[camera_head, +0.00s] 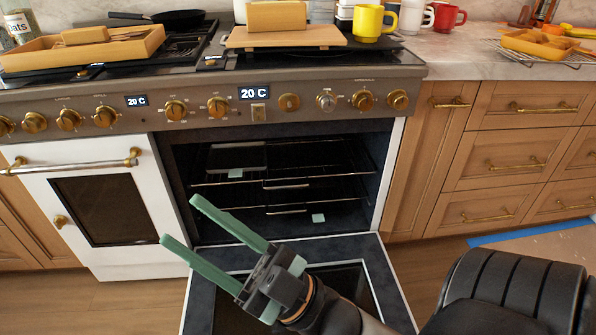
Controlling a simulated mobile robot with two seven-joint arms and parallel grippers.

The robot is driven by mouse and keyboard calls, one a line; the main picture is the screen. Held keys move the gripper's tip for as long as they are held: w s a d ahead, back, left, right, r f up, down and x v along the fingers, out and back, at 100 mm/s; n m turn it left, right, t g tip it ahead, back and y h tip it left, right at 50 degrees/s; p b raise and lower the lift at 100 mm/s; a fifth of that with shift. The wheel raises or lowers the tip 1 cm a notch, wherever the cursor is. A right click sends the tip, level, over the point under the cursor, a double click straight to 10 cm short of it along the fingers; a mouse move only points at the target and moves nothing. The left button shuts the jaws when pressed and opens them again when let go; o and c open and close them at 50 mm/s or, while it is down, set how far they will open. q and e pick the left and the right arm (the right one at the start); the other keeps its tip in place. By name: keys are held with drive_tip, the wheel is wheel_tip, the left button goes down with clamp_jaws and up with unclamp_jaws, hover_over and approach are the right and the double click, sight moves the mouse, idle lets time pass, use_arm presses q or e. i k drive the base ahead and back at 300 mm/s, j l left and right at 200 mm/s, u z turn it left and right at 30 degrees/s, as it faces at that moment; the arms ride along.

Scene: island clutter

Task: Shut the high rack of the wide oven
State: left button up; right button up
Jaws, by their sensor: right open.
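The wide oven (300,112) stands in the middle of the view with its door (395,290) folded down. Inside the cavity the high rack (330,178) runs across as thin metal bars. A lower rack (340,203) lies beneath it. I cannot tell exactly how far the high rack sticks out. My right gripper (178,220), with long green fingers, is open and empty. It appears over the lowered door, and its fingertips point up and left, in front of the cavity's left edge. It does not visibly touch the rack. My left gripper is not in view.
A closed white narrow oven door (135,215) with a bar handle is to the left. Wooden drawers (515,160) are to the right. The cooktop above holds a wooden tray (135,48), a board (285,40) and a yellow mug (368,22).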

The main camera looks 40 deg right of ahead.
sight(307, 184)
drive_tip(key=k+l+z, duration=0.1)
drive_tip(key=z, duration=0.35)
drive_tip(key=l+z, duration=0.6)
drive_tip(key=l, duration=0.25)
drive_tip(key=k+l+z, duration=0.15)
drive_tip(key=l, duration=0.3)
drive_tip(key=l+u, duration=0.4)
drive_tip(key=l, duration=0.5)
drive_tip(key=l+u, duration=0.45)
drive_tip(key=k+l+u, duration=0.15)
drive_tip(key=l+u, duration=0.15)
drive_tip(key=u, duration=0.15)
drive_tip(key=l+u, duration=0.45)
drive_tip(key=i+l+u, duration=0.1)
drive_tip(key=l+u, duration=0.2)
drive_tip(key=u, duration=0.2)
drive_tip(key=i+l+u, duration=0.1)
drive_tip(key=l+u, duration=0.35)
drive_tip(key=l, duration=0.15)
drive_tip(key=l+u, duration=0.45)
drive_tip(key=l, duration=0.15)
